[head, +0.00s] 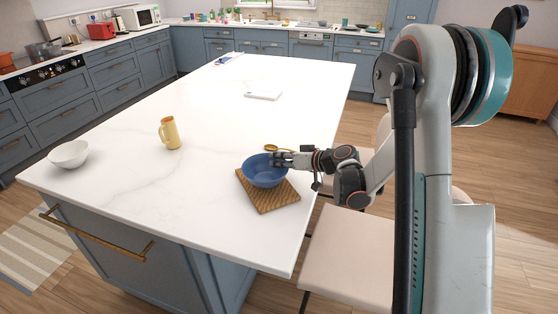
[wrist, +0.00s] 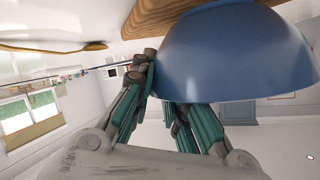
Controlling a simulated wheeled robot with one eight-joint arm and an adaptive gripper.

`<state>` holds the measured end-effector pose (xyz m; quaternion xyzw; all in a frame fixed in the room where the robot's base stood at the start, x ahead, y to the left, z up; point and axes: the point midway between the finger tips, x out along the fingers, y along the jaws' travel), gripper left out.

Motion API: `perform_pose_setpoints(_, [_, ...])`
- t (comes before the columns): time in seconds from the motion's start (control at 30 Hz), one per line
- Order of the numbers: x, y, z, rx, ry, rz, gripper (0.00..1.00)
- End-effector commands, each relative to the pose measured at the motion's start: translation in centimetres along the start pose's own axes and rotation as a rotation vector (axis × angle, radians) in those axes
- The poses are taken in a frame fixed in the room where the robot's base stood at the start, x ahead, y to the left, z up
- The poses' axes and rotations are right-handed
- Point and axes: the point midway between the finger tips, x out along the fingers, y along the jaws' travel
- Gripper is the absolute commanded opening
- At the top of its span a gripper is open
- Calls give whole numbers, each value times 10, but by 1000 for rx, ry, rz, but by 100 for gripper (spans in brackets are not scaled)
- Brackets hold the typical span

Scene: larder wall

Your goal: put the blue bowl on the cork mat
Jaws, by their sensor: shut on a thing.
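The blue bowl (head: 265,172) is upright over the back part of the cork mat (head: 270,203), a brown striped square on the white island's near right. My gripper (head: 278,159) is shut on the bowl's wall at its far right rim. In the wrist view, which is upside down, the gripper's fingers (wrist: 160,85) pinch the rim of the bowl (wrist: 235,55). The mat's edge (wrist: 160,14) shows close to the bowl's base. I cannot tell whether the base touches the mat; the bowl hides that part.
A gold spoon (head: 278,148) lies just behind the bowl. A yellow jug (head: 170,133) and a white bowl (head: 69,155) stand to the left. A white board (head: 263,95) lies farther back. A pale stool (head: 345,262) is beside the island. The island's middle is clear.

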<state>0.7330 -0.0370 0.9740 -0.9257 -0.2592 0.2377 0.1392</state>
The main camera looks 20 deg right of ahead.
Motion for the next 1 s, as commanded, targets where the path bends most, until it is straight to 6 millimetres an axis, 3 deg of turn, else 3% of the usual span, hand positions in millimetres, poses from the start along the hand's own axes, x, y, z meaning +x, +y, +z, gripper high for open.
perform_pose_setpoints(0.03, [0,0,1,0,0,0,21])
perform_pose_setpoints(0.1, [0,0,0,0,0,0,35])
perform_pose_setpoints(0.53, [-2,-1,-3,0,0,0,35])
perform_pose_setpoints(0.67, [-21,-1,-3,1,0,2,35])
perform_pose_setpoints(1.0, [-90,-1,-4,1,1,3,35])
